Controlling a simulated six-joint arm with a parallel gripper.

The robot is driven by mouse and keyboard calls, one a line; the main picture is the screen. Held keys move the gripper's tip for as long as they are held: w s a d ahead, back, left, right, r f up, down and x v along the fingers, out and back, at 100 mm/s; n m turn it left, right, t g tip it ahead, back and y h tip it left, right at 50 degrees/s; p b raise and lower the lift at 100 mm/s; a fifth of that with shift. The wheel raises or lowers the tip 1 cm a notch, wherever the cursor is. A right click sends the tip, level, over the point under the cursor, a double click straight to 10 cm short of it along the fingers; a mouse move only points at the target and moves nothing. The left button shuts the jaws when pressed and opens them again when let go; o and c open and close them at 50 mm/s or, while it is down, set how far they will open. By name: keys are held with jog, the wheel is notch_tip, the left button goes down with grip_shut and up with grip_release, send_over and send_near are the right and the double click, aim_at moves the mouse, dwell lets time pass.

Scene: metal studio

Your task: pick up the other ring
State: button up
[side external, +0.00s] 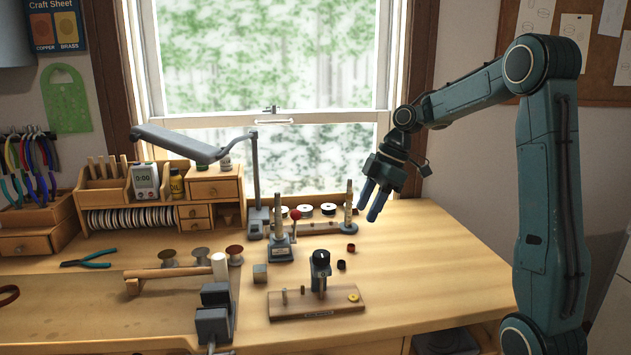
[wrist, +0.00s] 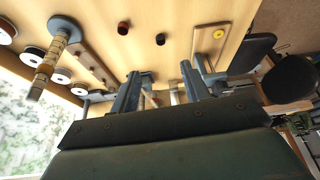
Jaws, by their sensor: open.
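A dark red ring (side external: 351,247) lies on the bench in front of a tapered mandrel's base, and a black ring (side external: 341,265) lies just nearer the camera. In the wrist view the dark red ring (wrist: 123,28) is at the upper left and the black ring (wrist: 151,54) is near the fingertips. A yellow ring (side external: 353,297) sits at the right end of a wooden board; it also shows in the wrist view (wrist: 219,62). My gripper (side external: 370,206) is open and empty in the air above and right of the loose rings, its fingers pointing down-left.
The wooden board (side external: 318,311) carries pegs and a dark upright holder (side external: 321,270). A stepped mandrel (side external: 348,208) stands behind the rings. The bench (side external: 430,265) is clear on the right.

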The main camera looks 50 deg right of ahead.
send_near(339, 268)
jog(key=shift+w+d+f, duration=0.15)
jog(key=shift+w+f, duration=0.05)
jog(key=shift+f, duration=0.2)
jog(key=shift+w+d+f, duration=0.15)
jog(key=shift+w+f, duration=0.1)
jog(key=shift+f, duration=0.15)
jog(key=shift+x, duration=2.6)
jog(key=shift+s, duration=0.1)
grip_shut()
